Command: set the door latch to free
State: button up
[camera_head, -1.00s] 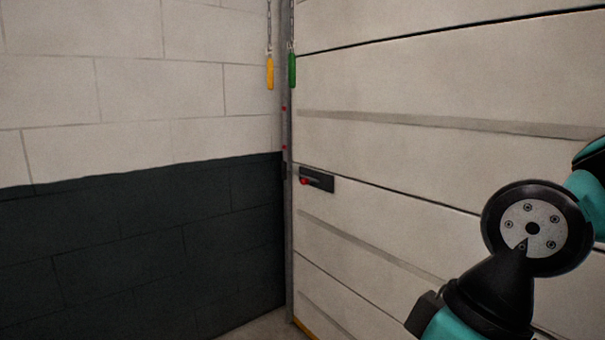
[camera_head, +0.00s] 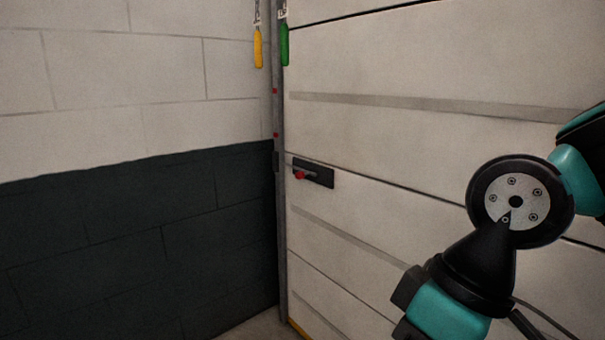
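The door latch (camera_head: 316,173) is a dark plate on the pale panelled door, close to the door's left edge. A small red knob (camera_head: 299,175) sits at the plate's left end, on a thin bar that points toward the door frame. Whether the bolt reaches into the frame is too small to tell. My arm shows at the right, well apart from the latch. My gripper's fingers cannot be made out in this view.
The sectional door (camera_head: 420,65) fills the right side. A grey vertical rail (camera_head: 280,235) with red marks runs along its left edge. A yellow handle (camera_head: 258,47) and a green handle (camera_head: 284,45) hang on chains above. A block wall (camera_head: 120,75), dark below, stands at left.

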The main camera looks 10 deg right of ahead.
aim_at(301, 175)
jog(key=z, duration=0.3)
jog(key=k, duration=0.35)
jog(key=u, duration=1.45)
jog(key=i, duration=1.75)
jog(key=z, duration=1)
jog(key=i, duration=0.8)
jog(key=z, duration=0.95)
